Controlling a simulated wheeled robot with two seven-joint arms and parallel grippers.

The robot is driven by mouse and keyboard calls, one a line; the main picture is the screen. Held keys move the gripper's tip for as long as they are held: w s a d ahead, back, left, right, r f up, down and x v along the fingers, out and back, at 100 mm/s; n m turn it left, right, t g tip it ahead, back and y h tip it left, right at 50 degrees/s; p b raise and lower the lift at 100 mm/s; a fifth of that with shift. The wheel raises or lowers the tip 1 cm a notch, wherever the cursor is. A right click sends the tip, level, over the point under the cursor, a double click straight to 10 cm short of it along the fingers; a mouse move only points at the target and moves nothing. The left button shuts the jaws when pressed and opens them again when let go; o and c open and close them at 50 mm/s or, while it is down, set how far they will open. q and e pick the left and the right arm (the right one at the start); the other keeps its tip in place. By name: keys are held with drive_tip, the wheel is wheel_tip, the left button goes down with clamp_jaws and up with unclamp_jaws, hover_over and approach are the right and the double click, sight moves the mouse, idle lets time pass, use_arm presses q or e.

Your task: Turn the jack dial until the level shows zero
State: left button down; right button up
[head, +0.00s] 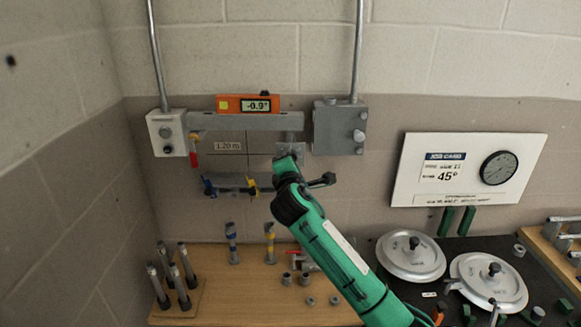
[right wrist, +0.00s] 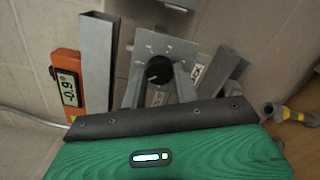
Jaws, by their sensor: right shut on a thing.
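The jack dial (right wrist: 159,69) is a black knob with a white pointer on a grey marked plate in the right wrist view. My right gripper (right wrist: 159,85) has its two grey fingers on either side of the knob and is shut on it. In the head view my green right arm reaches up to the jack below the beam and mostly hides the knob. The orange digital level (head: 247,104) lies on the grey beam (head: 240,122) and reads -0.9°. It also shows, turned around, in the right wrist view (right wrist: 68,88). My left gripper is not in view.
A grey junction box (head: 338,128) is at the beam's right end and a pale box (head: 168,132) at its left. A white sign (head: 467,170) hangs on the right.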

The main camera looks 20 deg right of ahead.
drive_tip(key=shift+f+m+b, duration=0.1)
drive_tip(key=shift+m+b, duration=1.45)
drive_tip(key=shift+m, duration=2.25)
drive_tip(key=o, duration=1)
